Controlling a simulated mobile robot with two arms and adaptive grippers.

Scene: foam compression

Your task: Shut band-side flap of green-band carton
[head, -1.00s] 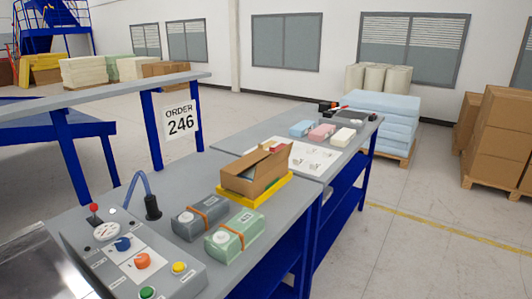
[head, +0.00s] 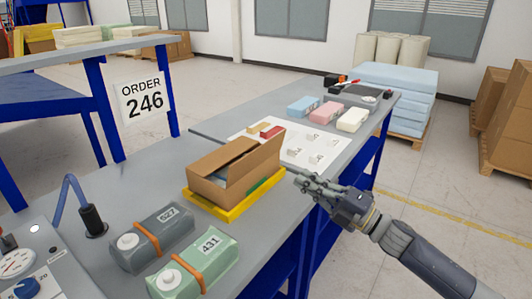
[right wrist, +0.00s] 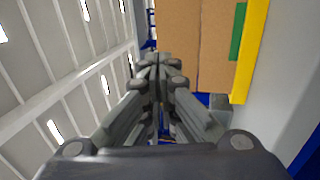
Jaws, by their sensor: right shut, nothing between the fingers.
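The brown carton (head: 212,190) stands in a yellow tray (head: 226,213) on the grey bench. Its top is partly open, with something blue and white inside. A green band (head: 264,187) shows low on its right side, and the band-side flap (head: 262,158) stands up at a slant there. My right gripper (head: 298,178) is shut and empty, just right of the carton and apart from it. In the right wrist view, the shut fingertips (right wrist: 156,62) are beside the cardboard (right wrist: 215,45), with the green band (right wrist: 237,32) and the yellow tray edge (right wrist: 252,50) further right. My left gripper is not in view.
A grey foam pack (head: 151,238) and a green foam pack (head: 192,266) lie in front of the carton. A white sheet (head: 317,147) with small blocks lies behind it. Blue, pink and cream blocks (head: 351,120) stand further back. Free floor lies right of the bench.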

